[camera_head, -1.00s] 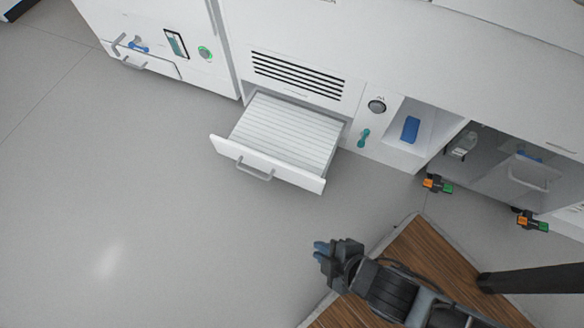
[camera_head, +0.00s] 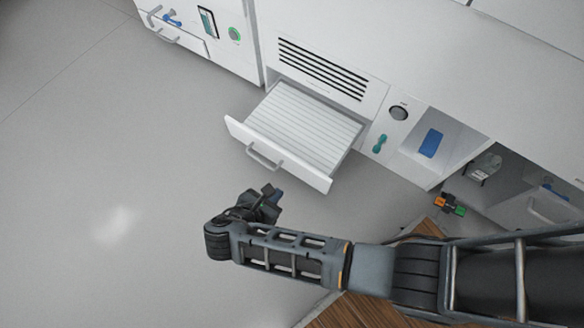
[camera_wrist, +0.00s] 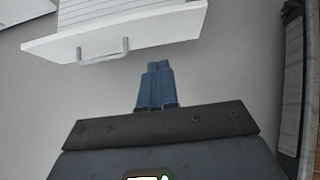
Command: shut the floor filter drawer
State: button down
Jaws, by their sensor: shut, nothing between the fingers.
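The floor filter drawer (camera_head: 305,125) is a white drawer with a ribbed filter inside. It sticks out from the white cabinet at floor level, below a black vent. Its front panel (camera_head: 290,162) carries a grey bar handle (camera_head: 262,157). In the wrist view the front panel (camera_wrist: 150,32) and handle (camera_wrist: 103,52) show at the top. My gripper (camera_head: 275,196) is in front of the drawer, apart from the panel, near its middle. In the wrist view its blue fingers (camera_wrist: 157,84) are together and empty, pointing toward the panel, right of the handle.
A vent grille (camera_head: 322,68) and a dark round knob (camera_head: 398,112) are on the cabinet. A teal handle (camera_head: 380,143) and an open bay with a blue object (camera_head: 430,143) are right of the drawer. An orange-green piece (camera_head: 450,204) sits further right. Floor left of the drawer is clear.

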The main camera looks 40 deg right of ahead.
aim_at(304, 169)
jog(key=b+x, duration=0.1)
jog(key=x, duration=0.3)
jog(key=b+x, duration=0.2)
jog(key=x, duration=0.2)
jog(key=d+r+b+x, duration=0.1)
jog(key=b+x, duration=0.1)
jog(key=x, duration=0.2)
jog(key=shift+w+r, duration=0.1)
jog(key=shift+w+d+r+b, duration=0.1)
jog(key=shift+w+d+b, duration=0.1)
jog(key=shift+d+b, duration=0.3)
jog(key=shift+d, duration=0.15)
jog(key=shift+d, duration=0.15)
jog(key=w+d+p, duration=0.1)
jog(key=w+d, duration=0.1)
jog(key=d, duration=0.5)
jog(key=w+d+p, duration=0.1)
jog(key=w+d, duration=0.2)
jog(key=d, duration=0.5)
jog(key=w+d+p, duration=0.1)
jog(key=w+d, duration=0.1)
jog(key=d, duration=0.5)
jog(key=shift+w+d+p, duration=0.25)
jog(key=shift+d+p, duration=0.1)
jog(key=shift+d, duration=0.05)
jog(key=shift+w+d, duration=0.15)
jog(key=shift+d, duration=0.2)
jog(key=shift+d+r, duration=0.1)
